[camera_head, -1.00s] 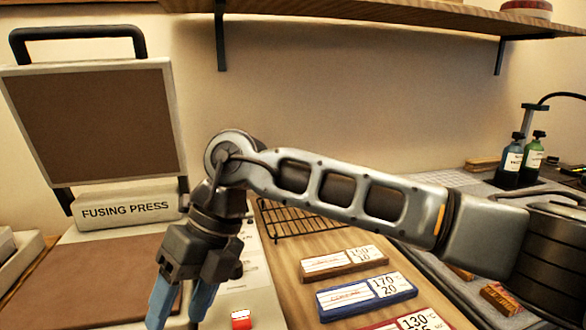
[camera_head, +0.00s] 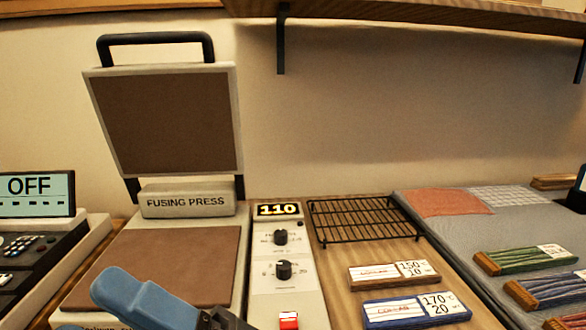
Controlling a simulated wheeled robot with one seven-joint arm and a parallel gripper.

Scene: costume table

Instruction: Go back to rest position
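My gripper (camera_head: 165,312) shows only in part at the bottom of the head view, low in front of the fusing press. One blue finger (camera_head: 140,296) is clear, and a bit of blue shows at the bottom edge left of it. The rest of my gripper and arm is cut off by the frame, so I cannot tell how far apart the fingers are. Nothing is seen held.
The fusing press (camera_head: 187,200) stands open, its lid (camera_head: 168,120) raised. Its control panel (camera_head: 283,268) reads 110. Right of it are a black wire rack (camera_head: 365,218), label blocks (camera_head: 394,272) and a grey mat (camera_head: 455,235). A shelf (camera_head: 430,18) overhangs the back.

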